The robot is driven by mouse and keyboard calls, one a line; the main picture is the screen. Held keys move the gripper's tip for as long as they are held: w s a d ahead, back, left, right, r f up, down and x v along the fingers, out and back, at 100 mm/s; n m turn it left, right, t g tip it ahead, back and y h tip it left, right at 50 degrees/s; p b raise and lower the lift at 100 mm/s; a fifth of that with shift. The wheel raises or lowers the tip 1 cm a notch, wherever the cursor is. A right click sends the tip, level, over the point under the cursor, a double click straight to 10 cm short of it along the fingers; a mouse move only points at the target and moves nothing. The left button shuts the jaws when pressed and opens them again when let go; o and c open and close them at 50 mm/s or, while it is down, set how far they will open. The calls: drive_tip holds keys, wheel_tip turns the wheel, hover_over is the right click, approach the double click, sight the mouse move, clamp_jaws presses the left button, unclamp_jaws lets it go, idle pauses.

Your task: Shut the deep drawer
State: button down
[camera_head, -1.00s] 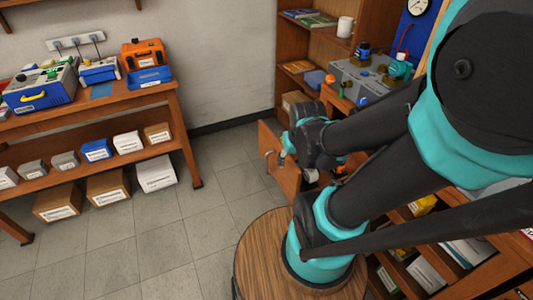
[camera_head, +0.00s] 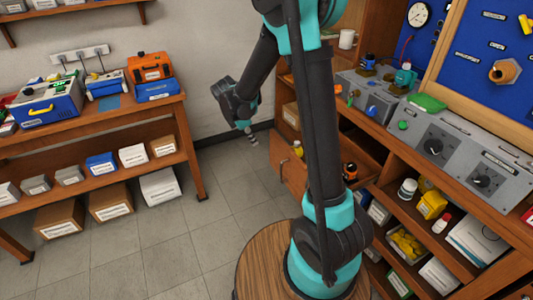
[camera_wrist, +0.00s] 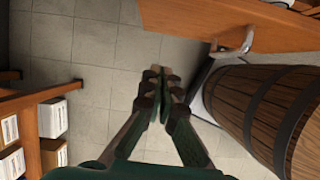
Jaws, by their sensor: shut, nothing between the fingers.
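The deep drawer's wooden front (camera_head: 287,168) stands out from the bench at right in the head view, so the drawer is open. In the wrist view the drawer front (camera_wrist: 185,18) is at the top, with the handle (camera_wrist: 240,42) at upper right. My gripper (camera_head: 254,142) is shut and empty, left of the drawer front and apart from it in the head view. In the wrist view the fingertips (camera_wrist: 161,74) are together over the floor, left of and below the handle.
A workbench (camera_head: 120,118) with boxes on its shelf stands at left. Bare tiled floor (camera_head: 230,180) lies between it and the drawer. The right bench carries a grey control panel (camera_head: 455,152), with shelves of bottles and boxes below. An orange-and-black item (camera_head: 349,171) shows beside my arm.

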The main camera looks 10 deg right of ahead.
hover_over(273, 159)
drive_tip(key=s+a, duration=0.1)
drive_tip(key=a, duration=0.1)
wheel_tip(273, 159, down, 10)
drive_tip(key=shift+r+n, duration=0.25)
drive_tip(key=shift+n, duration=0.05)
